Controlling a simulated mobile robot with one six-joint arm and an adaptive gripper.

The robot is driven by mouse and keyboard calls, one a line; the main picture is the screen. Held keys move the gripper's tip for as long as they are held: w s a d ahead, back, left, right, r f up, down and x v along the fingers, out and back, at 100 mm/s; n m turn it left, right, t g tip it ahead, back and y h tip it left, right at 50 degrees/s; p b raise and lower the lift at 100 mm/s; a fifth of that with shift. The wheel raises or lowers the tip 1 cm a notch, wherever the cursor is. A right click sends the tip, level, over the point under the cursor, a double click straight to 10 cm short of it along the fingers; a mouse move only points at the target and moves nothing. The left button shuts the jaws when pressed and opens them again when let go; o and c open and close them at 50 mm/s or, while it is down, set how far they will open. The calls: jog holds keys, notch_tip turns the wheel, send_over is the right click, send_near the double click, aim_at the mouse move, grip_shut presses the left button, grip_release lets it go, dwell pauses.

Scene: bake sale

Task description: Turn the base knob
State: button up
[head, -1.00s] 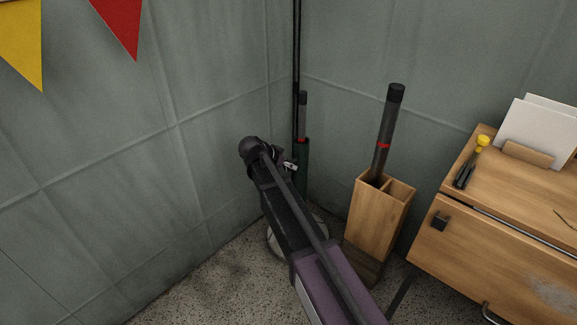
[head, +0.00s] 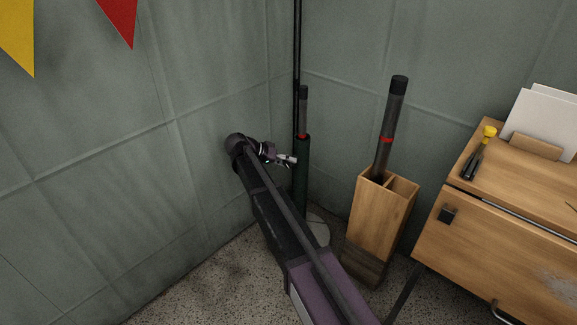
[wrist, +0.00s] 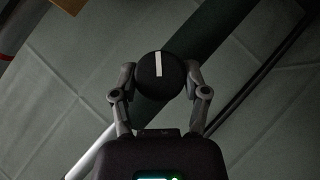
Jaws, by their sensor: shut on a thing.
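The base knob (wrist: 161,74) is a round black knob with a white line on its face. In the wrist view it sits between the two fingers of my gripper (wrist: 160,82), which is shut on its sides. The white line stands nearly upright in that view. The knob is on a dark green post (head: 301,178), which also runs diagonally behind it in the wrist view (wrist: 205,45). In the head view my gripper (head: 289,160) reaches the post from the left, and the knob cannot be made out there. A pale round foot (head: 319,231) shows under the post, partly hidden by my arm.
A wooden holder (head: 376,220) with a dark, red-banded pole (head: 390,130) stands right of the post. A wooden cabinet (head: 510,240) is at the right, with a yellow-headed tool (head: 479,153) and papers (head: 541,122) on top. Grey walls close in behind and at the left.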

jog(key=shift+s, duration=0.1)
dwell(0.4)
jog(key=o, duration=1.2)
jog(key=shift+c, duration=0.2)
